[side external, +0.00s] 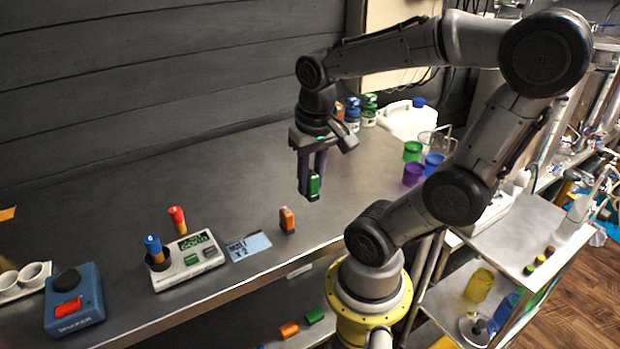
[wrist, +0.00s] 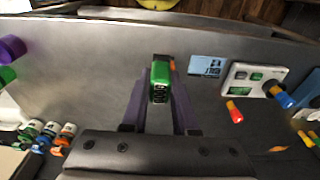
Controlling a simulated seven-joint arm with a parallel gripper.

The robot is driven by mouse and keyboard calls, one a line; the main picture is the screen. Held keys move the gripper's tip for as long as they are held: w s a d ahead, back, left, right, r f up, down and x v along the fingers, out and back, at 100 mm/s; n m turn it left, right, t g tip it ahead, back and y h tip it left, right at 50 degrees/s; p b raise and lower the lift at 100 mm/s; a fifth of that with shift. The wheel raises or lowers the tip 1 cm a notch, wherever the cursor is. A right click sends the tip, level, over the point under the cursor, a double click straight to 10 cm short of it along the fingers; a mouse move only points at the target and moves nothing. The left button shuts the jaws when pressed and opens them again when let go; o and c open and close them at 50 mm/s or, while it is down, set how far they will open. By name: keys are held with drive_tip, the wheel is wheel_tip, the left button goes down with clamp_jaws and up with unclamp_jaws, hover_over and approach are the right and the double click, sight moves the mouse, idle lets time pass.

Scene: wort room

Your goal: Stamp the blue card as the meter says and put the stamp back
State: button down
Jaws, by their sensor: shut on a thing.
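My gripper (side external: 311,188) is shut on a green stamp (side external: 314,186) and holds it above the table; the green stamp also shows between the fingers in the wrist view (wrist: 160,80). The blue card (side external: 249,247) lies flat on the table, with dark print that looks like "x 2", left of my gripper; it also shows in the wrist view (wrist: 207,66). The pale meter (side external: 188,262) is left of the card, with a green lit display whose word I cannot read surely. An orange stamp (side external: 287,220) stands right of the card.
A blue-capped tube (side external: 153,246) stands in the meter's well, and a red-capped tube (side external: 177,219) is behind it. A blue shaker box (side external: 75,300) sits far left. Coloured cups (side external: 413,173) and several small bottles (side external: 353,113) stand right and behind. The table's middle is clear.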

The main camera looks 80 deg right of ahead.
drive_tip(key=shift+w+d, duration=0.1)
drive_tip(key=shift+w, duration=0.1)
drive_tip(key=w+d+f+m, duration=0.1)
drive_tip(key=w+m, duration=0.1)
drive_tip(key=w, duration=0.4)
drive_tip(key=n, duration=0.2)
hover_over(257, 241)
drive_tip(key=shift+s+a+f, duration=0.1)
drive_tip(key=shift+f, duration=2.65)
drive_tip(key=shift+s+a+f, duration=0.1)
drive_tip(key=shift+f, duration=2.6)
drive_tip(key=shift+f, duration=0.5)
wheel_tip(257, 241, up, 7)
